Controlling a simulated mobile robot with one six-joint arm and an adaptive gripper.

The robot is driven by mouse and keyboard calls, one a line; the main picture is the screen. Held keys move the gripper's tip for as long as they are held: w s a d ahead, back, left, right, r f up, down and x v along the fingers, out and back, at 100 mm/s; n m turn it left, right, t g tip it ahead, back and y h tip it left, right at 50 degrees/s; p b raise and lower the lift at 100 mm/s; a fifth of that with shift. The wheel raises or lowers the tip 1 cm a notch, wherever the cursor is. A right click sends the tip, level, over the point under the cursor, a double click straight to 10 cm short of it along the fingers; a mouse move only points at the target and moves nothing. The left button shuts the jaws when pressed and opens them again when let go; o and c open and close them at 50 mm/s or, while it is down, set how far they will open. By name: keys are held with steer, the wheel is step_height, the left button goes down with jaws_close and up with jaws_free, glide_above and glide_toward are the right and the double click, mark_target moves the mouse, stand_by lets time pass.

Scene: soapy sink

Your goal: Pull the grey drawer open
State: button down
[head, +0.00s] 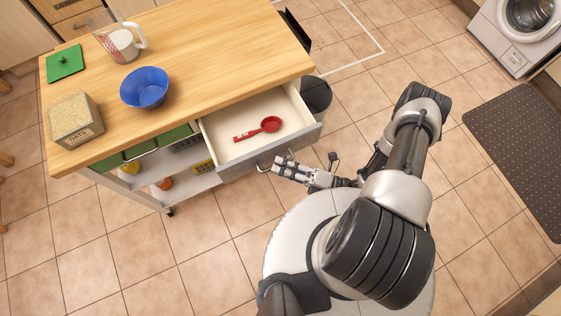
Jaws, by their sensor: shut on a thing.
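The grey drawer (305,137) stands pulled out from the right end of the wooden-topped kitchen cart. Its pale inside shows, with a red scoop-like spoon (270,124) lying in it. Its handle (265,165) is on the grey front, low and toward the left. My gripper (276,163) is at the drawer front, shut on the handle. The fingertips partly cover the handle, so the exact hold is small in view.
The cart top (215,50) carries a blue bowl (145,88), a measuring jug (122,42), a green board (65,63) and a grain-filled box (74,120). Green drawers (174,134) and shelves are left of the grey drawer. Tiled floor (215,240) is clear at the lower left.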

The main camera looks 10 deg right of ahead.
steer(key=c, duration=1.7)
jaws_free()
steer(key=shift+d, duration=0.1)
steer(key=v, duration=1.1)
steer(key=shift+s+d, duration=0.25)
steer(key=shift+d, duration=0.1)
